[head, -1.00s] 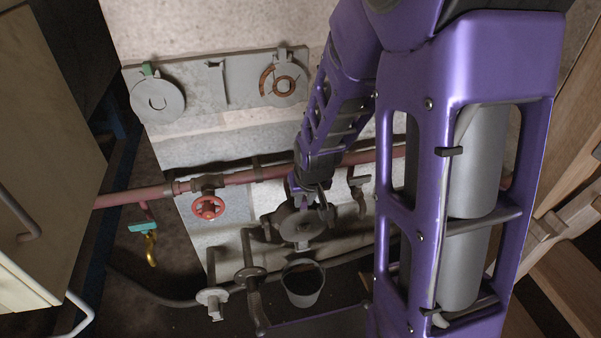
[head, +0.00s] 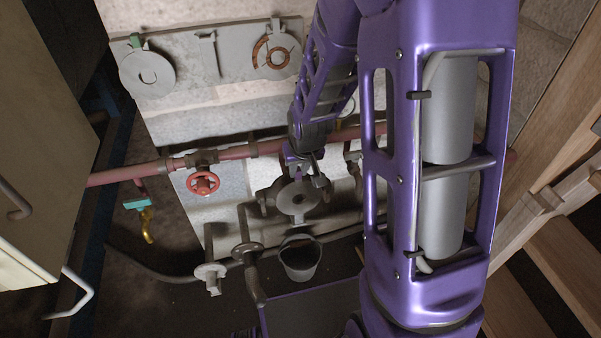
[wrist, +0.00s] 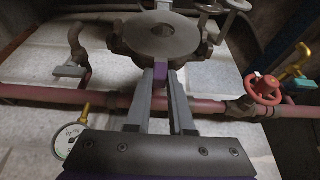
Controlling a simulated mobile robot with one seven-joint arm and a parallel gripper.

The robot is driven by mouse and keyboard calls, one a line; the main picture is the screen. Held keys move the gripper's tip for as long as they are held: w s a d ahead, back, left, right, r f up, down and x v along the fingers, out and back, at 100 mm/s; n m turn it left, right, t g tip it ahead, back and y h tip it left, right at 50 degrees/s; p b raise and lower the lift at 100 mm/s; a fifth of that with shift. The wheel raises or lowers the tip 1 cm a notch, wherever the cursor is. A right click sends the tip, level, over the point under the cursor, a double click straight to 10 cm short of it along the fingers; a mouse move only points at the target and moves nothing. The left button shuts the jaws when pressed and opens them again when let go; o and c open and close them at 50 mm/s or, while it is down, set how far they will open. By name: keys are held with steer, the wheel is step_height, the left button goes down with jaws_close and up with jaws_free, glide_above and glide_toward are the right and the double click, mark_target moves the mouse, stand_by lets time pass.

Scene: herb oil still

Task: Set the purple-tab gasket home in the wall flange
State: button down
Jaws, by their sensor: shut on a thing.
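The gasket is a flat grey disc (wrist: 165,40) with a round hole, and it also shows in the head view (head: 297,199). Its purple tab (wrist: 160,76) points toward me, between the fingertips of my gripper (wrist: 161,84). My gripper is shut on this tab. The gasket lies in front of the dark wall flange (wrist: 116,40), whose lugs show at both sides of the disc. The disc covers most of the flange face. I cannot tell whether the gasket is seated flush or stands slightly off.
A reddish pipe (head: 238,155) with a red handwheel (head: 203,183) runs across the wall above the flange. A bucket (head: 300,260) hangs below. A gauge (wrist: 68,140) sits near the gripper. A board (head: 205,60) on the wall carries a green-tab disc (head: 147,74) and a rust-marked disc (head: 272,56).

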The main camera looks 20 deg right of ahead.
steer(key=w+f+b, duration=0.1)
steer(key=w+f, duration=0.3)
steer(key=w, duration=0.2)
stand_by(1.0)
steer(key=shift+s+f, duration=0.2)
steer(key=shift+f, duration=0.05)
steer(key=c, duration=0.9)
jaws_free()
steer(key=shift+w+f, duration=0.1)
steer(key=shift+w, duration=0.05)
steer(key=shift+o, duration=1)
